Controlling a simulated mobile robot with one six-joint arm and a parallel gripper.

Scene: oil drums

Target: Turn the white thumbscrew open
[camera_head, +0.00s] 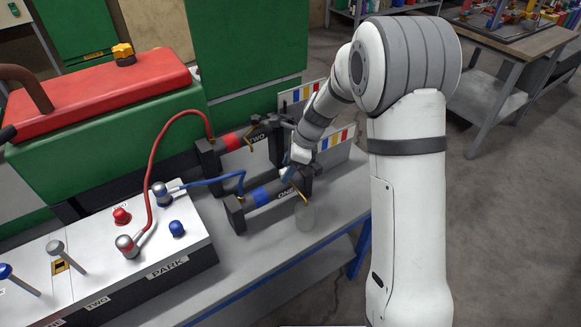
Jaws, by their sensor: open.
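I cannot make out a white thumbscrew for certain; the area around my gripper is small and partly covered by my wrist. My gripper (288,176) is at the right end of the dark unit labelled ONE (266,194), which has a blue band. Its jaws look small and are angled down at the unit's top. I cannot tell whether they touch it. A brass-coloured spout (300,196) sticks out by the unit's right end, above a clear jar (305,216). A second dark unit labelled TWO (246,137), with a red band, lies behind.
The grey bench (330,214) holds both units. A white control box (120,260) with levers and plugs stands at left. A red hose (152,172) and a blue hose (215,181) run to the units. Panels with coloured stripes (334,141) stand behind my gripper.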

